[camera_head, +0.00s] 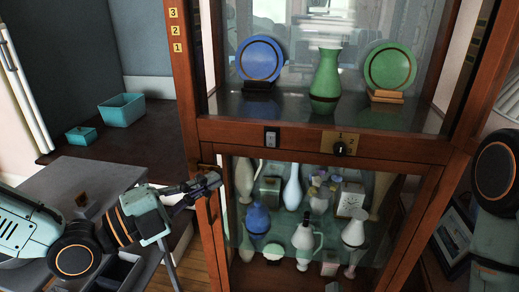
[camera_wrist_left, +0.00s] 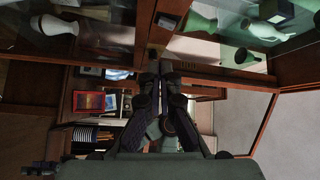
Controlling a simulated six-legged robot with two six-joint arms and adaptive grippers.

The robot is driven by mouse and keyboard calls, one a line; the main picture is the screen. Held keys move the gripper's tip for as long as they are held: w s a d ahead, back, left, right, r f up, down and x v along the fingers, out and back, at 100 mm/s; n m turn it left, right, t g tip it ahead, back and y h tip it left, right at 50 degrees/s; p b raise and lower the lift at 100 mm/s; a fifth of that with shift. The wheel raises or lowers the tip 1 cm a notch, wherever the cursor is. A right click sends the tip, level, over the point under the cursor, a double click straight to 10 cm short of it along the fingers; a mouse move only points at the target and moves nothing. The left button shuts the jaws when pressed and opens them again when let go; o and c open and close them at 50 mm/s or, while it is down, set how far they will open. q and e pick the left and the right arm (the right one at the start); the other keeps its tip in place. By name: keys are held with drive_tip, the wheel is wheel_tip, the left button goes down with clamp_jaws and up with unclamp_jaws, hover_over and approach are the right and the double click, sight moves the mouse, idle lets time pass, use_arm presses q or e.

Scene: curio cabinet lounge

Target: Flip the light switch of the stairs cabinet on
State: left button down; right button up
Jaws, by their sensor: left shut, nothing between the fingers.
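A wood-and-glass cabinet (camera_head: 225,130) fills the middle of the head view. A small dark plate with a light switch (camera_head: 271,138) sits on its wooden crossbar; I cannot tell its position. To its right is a brass plate with a dark knob (camera_head: 340,147). My left gripper (camera_head: 212,181) is shut and empty, at the cabinet's left post, below and left of the switch; I cannot tell whether it touches the wood. In the left wrist view its closed fingers (camera_wrist_left: 161,68) point at the cabinet frame. My right gripper is not in view.
A blue plate (camera_head: 261,59), green vase (camera_head: 326,80) and green plate (camera_head: 390,66) stand behind the upper glass. Several vases stand behind the lower glass. Teal boxes (camera_head: 121,110) sit on a dark surface at left. My right arm is at the right edge.

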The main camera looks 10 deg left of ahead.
use_arm(q)
drive_tip(key=m, duration=0.3)
drive_tip(key=r+m+h, duration=0.1)
drive_tip(key=shift+s+d+m, duration=0.35)
drive_tip(key=shift+s+m, duration=0.05)
drive_tip(key=shift+d, duration=0.1)
drive_tip(key=b, duration=0.6)
approach(271, 139)
drive_tip(key=shift+s+d+r+x, duration=0.1)
drive_tip(key=shift+s+r+x, duration=0.05)
drive_tip(key=shift+x, duration=0.95)
drive_tip(key=shift+s+d+r+x, duration=0.1)
drive_tip(key=shift+r+x, duration=0.05)
drive_tip(key=shift+x, duration=0.95)
drive_tip(key=shift+s+d+r+x, duration=0.1)
drive_tip(key=shift+s+r+x, duration=0.05)
drive_tip(key=shift+x, duration=0.95)
